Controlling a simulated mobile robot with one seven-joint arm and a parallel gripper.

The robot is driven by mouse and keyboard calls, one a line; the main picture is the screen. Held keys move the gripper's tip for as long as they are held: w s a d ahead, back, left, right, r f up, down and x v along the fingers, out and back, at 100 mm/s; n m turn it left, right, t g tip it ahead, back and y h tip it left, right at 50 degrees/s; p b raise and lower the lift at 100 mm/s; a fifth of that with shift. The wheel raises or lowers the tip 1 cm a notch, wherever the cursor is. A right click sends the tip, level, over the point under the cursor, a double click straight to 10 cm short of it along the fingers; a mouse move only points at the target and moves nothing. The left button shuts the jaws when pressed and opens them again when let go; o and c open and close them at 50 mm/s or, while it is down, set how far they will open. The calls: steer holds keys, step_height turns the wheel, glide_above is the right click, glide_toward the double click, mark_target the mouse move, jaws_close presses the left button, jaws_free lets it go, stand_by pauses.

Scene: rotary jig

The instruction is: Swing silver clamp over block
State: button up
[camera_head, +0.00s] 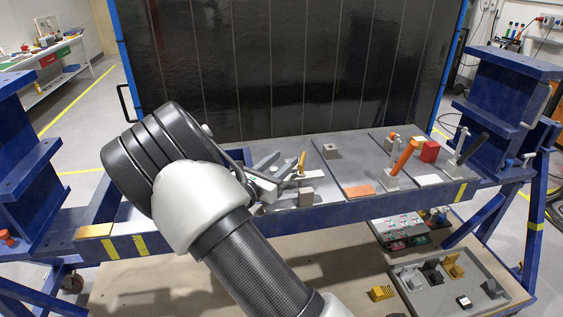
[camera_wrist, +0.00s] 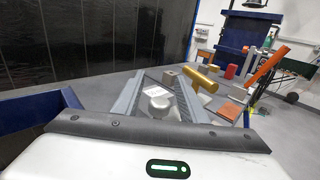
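My gripper (camera_wrist: 158,82) is open in the wrist view, with its two long grey fingers apart. A round silver knob (camera_wrist: 157,96), seemingly part of the silver clamp, shows between the fingers; I cannot tell whether they touch it. In the head view my gripper (camera_head: 270,182) is low over the left part of the jig, and my arm hides much of that area. The rest of the silver clamp cannot be made out clearly. A grey block (camera_head: 306,197) stands just right of my gripper.
Another grey block (camera_head: 330,151) stands farther back on the grey jig table (camera_head: 345,168). A dark panel (camera_head: 290,70) stands behind.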

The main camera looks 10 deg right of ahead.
jaws_close()
steer(key=shift+w+d+m+g+h, duration=0.2)
steer(key=shift+w+m+g+h, duration=0.15)
steer(key=shift+m+g+h, duration=0.45)
steer(key=shift+w+d+m+g+h, duration=0.25)
steer(key=shift+m+g+h, duration=0.3)
steer(key=shift+g, duration=0.45)
steer(key=shift+w+d+m+g+h+b, duration=0.2)
steer(key=shift+m+g+h, duration=0.1)
steer(key=shift+m+g, duration=0.25)
steer(key=shift+w+d+m+g+h+b, duration=0.1)
steer(key=shift+m+g+h+b, duration=0.25)
steer(key=shift+g, duration=0.3)
jaws_free()
steer(key=shift+s, duration=0.1)
